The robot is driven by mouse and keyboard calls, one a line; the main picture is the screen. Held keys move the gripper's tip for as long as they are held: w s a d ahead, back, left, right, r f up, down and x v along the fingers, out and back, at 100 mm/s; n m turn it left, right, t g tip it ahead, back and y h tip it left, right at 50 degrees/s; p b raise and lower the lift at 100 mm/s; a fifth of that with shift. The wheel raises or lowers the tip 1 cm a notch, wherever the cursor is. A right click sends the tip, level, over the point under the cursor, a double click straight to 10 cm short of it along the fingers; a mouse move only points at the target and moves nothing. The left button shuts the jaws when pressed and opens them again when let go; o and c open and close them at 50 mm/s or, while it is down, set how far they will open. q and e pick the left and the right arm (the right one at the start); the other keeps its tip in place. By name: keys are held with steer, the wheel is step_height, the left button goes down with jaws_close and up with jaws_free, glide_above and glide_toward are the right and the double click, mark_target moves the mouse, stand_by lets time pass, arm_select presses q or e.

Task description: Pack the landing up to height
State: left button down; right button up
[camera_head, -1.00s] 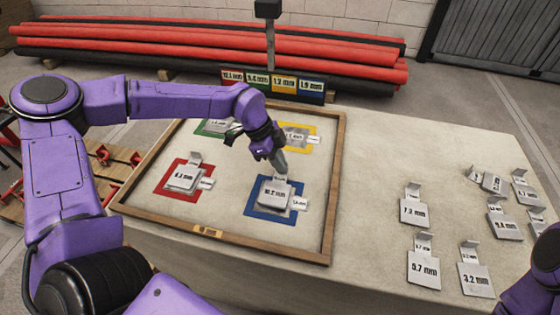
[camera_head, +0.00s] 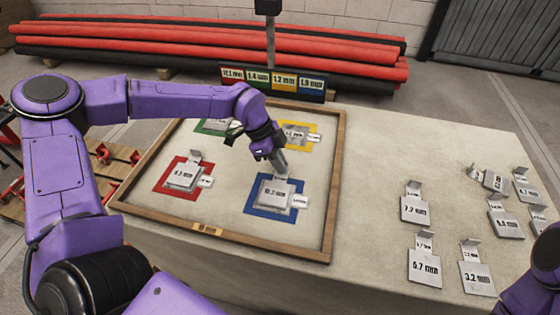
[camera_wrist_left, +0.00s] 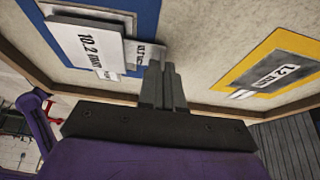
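A wooden-framed tray (camera_head: 333,200) on the table holds red (camera_head: 160,187), blue (camera_head: 262,211), yellow (camera_head: 318,129) and green (camera_head: 203,127) squares, each bearing grey plates. The stack on the blue square has a plate marked 10.2 mm (camera_head: 272,193) on top, also in the left wrist view (camera_wrist_left: 85,42). My left gripper (camera_head: 281,168) is over this stack's rear edge. Its fingers (camera_wrist_left: 163,85) are close together at the upright tab; the thin contact is partly hidden. The red square's plate (camera_head: 184,177) reads about 8.3 mm. My right gripper is out of view.
Several loose tabbed plates lie on the right of the table, including 7.3 mm (camera_head: 414,209), 5.7 mm (camera_head: 425,267) and 3.2 mm (camera_head: 476,278). A sign with coloured panels (camera_head: 272,80) stands behind the tray. Red and black pipes (camera_head: 150,45) lie beyond.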

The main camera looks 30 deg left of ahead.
arm_select(q)
steer(key=shift+f, duration=0.2)
steer(key=c, duration=1.2)
jaws_free()
steer(key=shift+c, duration=0.2)
steer(key=v, duration=1)
steer(key=shift+r, duration=0.25)
steer(key=shift+a, duration=0.1)
